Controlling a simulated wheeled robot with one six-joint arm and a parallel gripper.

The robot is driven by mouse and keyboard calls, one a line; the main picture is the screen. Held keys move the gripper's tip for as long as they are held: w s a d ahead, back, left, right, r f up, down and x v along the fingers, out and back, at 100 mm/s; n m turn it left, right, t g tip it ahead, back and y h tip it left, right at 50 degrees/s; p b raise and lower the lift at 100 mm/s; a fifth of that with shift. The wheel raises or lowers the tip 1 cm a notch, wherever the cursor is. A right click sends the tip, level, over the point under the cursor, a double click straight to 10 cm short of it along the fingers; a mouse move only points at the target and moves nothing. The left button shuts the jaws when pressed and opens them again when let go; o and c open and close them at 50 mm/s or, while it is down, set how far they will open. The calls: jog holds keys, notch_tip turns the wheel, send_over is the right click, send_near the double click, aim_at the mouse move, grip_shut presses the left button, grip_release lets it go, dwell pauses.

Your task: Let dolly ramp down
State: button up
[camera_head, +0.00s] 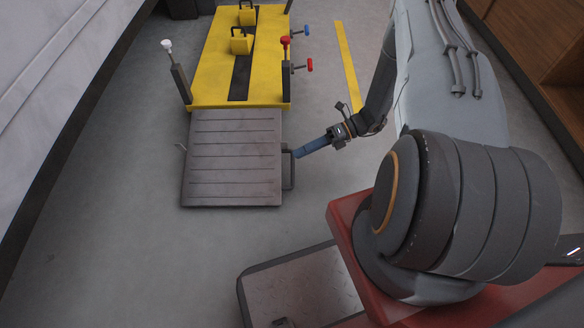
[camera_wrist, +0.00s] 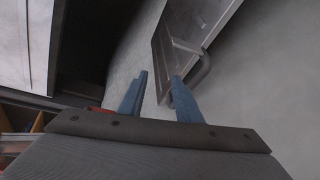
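The yellow dolly (camera_head: 215,75) stands at the top of the head view. Its grey ribbed ramp (camera_head: 232,158) extends from its near end; I cannot tell its exact tilt or height above the floor. A dark bar handle (camera_head: 288,170) sits on the ramp's right side. My gripper (camera_head: 298,153) is beside this handle, at its upper end. The handle (camera_wrist: 202,72) and ramp (camera_wrist: 183,32) show beyond the right finger, which partly overlaps the handle; contact cannot be told.
A white post knob (camera_head: 166,44) and red and blue levers (camera_head: 303,66) stick out from the dolly. A pale wall or cover (camera_head: 50,80) runs along the left, wooden shelving (camera_head: 535,40) along the right. The floor left of the ramp is clear.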

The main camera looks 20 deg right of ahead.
aim_at(292, 165)
jog(key=d+f+m+t, duration=0.1)
jog(key=f, duration=0.1)
jog(key=d+f+m+t, duration=0.1)
jog(key=f+m, duration=0.1)
jog(key=s+d+f+m+t+b, duration=0.1)
jog(key=f, duration=0.1)
jog(key=shift+d+f+m+t+y, duration=0.25)
jog(key=shift+d+m+t+y, duration=0.05)
jog(key=shift+d+m+y, duration=0.1)
jog(key=shift+b+x, duration=0.95)
jog(key=shift+x, duration=2.95)
jog(key=shift+s, duration=0.1)
grip_shut()
